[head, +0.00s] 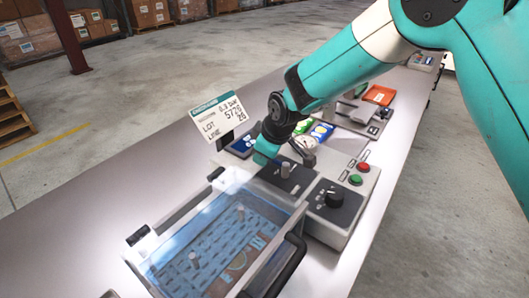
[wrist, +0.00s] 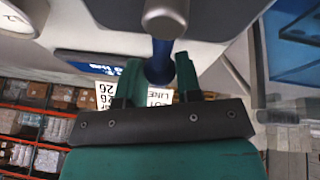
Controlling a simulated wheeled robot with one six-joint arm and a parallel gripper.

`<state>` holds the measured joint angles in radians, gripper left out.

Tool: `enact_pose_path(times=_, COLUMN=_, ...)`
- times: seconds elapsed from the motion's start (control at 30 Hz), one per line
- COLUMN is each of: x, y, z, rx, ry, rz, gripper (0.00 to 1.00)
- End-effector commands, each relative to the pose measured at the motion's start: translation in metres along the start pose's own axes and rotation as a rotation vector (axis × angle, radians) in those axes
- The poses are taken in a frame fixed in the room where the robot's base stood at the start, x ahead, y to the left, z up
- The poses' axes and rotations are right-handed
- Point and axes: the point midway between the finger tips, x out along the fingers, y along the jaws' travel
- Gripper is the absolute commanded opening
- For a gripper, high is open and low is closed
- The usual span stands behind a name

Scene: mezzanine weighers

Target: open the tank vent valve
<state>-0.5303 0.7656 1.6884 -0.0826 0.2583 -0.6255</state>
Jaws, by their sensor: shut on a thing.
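In the wrist view, my gripper (wrist: 158,74) has its two teal fingers closed on either side of a blue handle (wrist: 161,50). The handle runs to a grey round hub (wrist: 165,17); it appears to be the vent valve's handle. In the head view, my gripper (head: 266,152) is low over the control panel, beside a short grey post (head: 285,169) on a dark plate. The handle is hidden there by my gripper. The clear-lidded tank (head: 290,222) with blue contents stands just in front of the panel.
A black knob (head: 333,197), a red button (head: 363,167) and a green button (head: 355,180) sit right of my gripper. A label sign (head: 220,117) stands close on the left. An orange tray (head: 379,95) lies farther back. The bench's left side is clear.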

Motion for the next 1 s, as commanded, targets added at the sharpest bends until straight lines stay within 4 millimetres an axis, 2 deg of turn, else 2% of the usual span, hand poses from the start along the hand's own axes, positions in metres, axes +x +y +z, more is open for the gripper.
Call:
enact_pose_path(times=0.2, x=-0.001, y=-0.001, z=-0.002, rx=-0.004, ry=0.004, rz=-0.002, gripper=0.0)
enact_pose_path(times=0.23, x=-0.001, y=-0.001, z=-0.002, rx=-0.004, ry=0.004, rz=-0.002, gripper=0.39)
enact_pose_path(times=0.3, x=-0.001, y=-0.001, z=-0.002, rx=-0.004, ry=0.004, rz=-0.002, gripper=0.55)
enact_pose_path(times=0.33, x=-0.001, y=-0.001, z=-0.002, rx=-0.003, ry=0.003, rz=-0.002, gripper=0.57)
enact_pose_path(times=0.57, x=0.0, y=-0.001, z=-0.001, rx=-0.001, ry=0.002, rz=-0.001, gripper=0.57)
enact_pose_path(times=0.7, x=-0.007, y=0.0, z=-0.001, rx=-0.001, ry=0.003, rz=0.0, gripper=0.57)
enact_pose_path(times=0.87, x=-0.036, y=0.0, z=-0.001, rx=-0.001, ry=0.006, rz=0.002, gripper=0.57)
enact_pose_path(times=1.0, x=-0.072, y=0.0, z=-0.001, rx=-0.002, ry=0.007, rz=0.002, gripper=0.57)
